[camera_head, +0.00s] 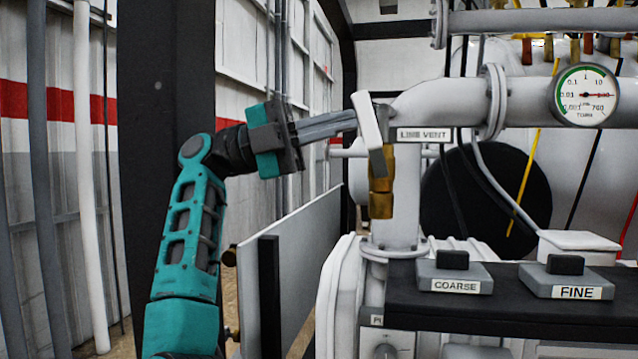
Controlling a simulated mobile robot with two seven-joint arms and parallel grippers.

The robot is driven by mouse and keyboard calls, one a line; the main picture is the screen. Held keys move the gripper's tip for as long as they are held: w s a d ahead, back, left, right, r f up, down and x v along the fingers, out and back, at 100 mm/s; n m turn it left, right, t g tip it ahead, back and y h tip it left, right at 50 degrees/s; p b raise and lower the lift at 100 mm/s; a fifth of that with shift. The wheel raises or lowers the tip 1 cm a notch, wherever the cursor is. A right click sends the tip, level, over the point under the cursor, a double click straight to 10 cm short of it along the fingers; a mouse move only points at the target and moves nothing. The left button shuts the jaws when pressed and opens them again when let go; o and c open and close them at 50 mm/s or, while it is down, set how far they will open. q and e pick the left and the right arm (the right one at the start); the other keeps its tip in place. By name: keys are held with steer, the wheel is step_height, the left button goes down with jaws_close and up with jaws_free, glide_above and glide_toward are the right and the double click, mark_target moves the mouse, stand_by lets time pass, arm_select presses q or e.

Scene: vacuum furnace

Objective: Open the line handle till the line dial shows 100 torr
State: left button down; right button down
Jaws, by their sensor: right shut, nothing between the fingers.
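The line handle is a pale flat lever (367,119) on a brass valve (381,190), beside the label LINE VENT (424,135). It stands steeply, its top tilted a little left. The line dial (587,95) is a round white gauge marked TORR. Its red needle points right, at about the 100 mark; the small print makes the exact reading unsure.
Grey pipes (440,100) run behind and right of the lever. A dark shelf (450,308) at lower right carries blocks labelled COARSE (455,278) and FINE (567,278). A pale upright panel (290,265) stands below my gripper. A dark column (165,120) stands at left.

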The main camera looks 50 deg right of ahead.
arm_select(q)
steer(key=shift+s+a+f, duration=0.15)
steer(key=shift+s+f, duration=0.15)
steer(key=shift+f, duration=0.05)
steer(key=shift+r, duration=0.1)
arm_select(e)
steer(key=shift+s, duration=0.1)
